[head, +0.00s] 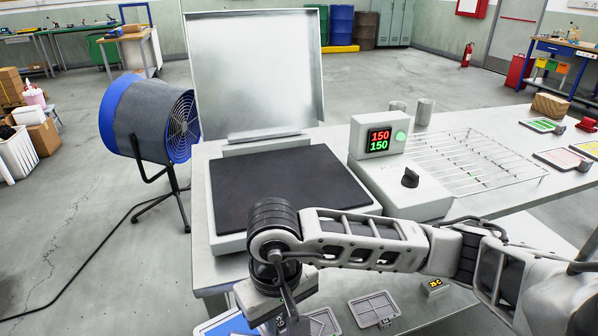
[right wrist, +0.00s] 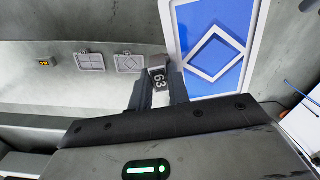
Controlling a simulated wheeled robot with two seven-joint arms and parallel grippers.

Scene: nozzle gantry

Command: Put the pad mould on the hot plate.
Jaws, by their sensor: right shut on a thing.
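The hot plate (head: 285,186) has a dark flat top in a pale base, with its lid (head: 255,70) standing open behind. Its top is bare. My right gripper (head: 272,318) is low at the table's front edge, in front of the plate. I cannot tell whether this piece belongs to the pad mould. My left gripper is not in view.
A blue tray (right wrist: 184,70) with a white square frame (right wrist: 215,52) lies beside the gripper. The control box (head: 405,187) reads 150 over 150, right of the plate. A blue fan (head: 150,118) stands at left.

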